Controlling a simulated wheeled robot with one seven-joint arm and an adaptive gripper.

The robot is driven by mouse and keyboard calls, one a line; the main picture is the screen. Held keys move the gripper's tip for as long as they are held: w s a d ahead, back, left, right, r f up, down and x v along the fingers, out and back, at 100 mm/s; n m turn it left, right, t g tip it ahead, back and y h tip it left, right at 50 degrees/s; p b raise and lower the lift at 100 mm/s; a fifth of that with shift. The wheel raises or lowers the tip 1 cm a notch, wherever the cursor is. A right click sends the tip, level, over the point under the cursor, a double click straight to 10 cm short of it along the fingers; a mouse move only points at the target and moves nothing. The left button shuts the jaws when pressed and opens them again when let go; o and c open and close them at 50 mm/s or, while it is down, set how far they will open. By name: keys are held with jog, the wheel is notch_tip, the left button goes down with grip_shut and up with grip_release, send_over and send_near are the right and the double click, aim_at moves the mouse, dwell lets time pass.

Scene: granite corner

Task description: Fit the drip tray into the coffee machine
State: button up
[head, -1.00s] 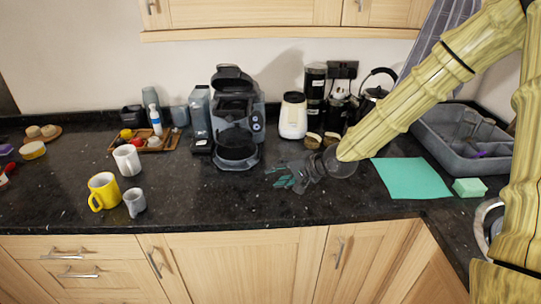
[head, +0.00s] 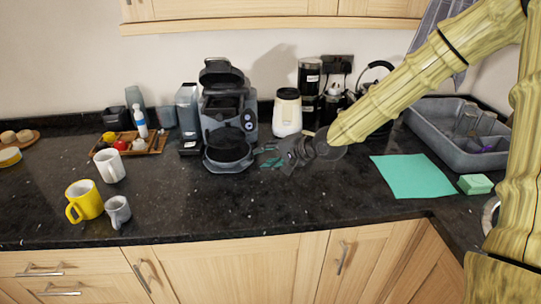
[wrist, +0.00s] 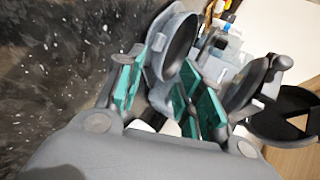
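The coffee machine (head: 215,115) is dark grey and black, stands against the back wall, and has its top lid raised. In the wrist view the drip tray (wrist: 181,43) shows beyond the fingers. My gripper (head: 269,155) is low over the counter, just right of the tray. Its teal-padded fingers (wrist: 158,95) are apart, with nothing clearly held between them.
A white grinder-like jar (head: 287,112) and black canisters (head: 309,85) stand behind my gripper. A grey water container (head: 187,110) is left of the machine. A yellow mug (head: 86,200) and other mugs are at front left. The counter's front middle is clear.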

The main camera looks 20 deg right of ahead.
aim_at(247, 160)
jog(key=shift+p+x, duration=0.45)
jog(key=shift+x, duration=4.15)
jog(key=shift+a, duration=0.1)
jog(key=shift+r, duration=0.1)
jog(key=c, duration=0.7)
jog(key=o, duration=0.9)
jog(key=shift+c, duration=0.2)
jog(key=shift+o, duration=1.1)
jog(key=shift+a, duration=0.15)
jog(key=shift+w+f, duration=0.1)
jog(key=shift+f, duration=0.1)
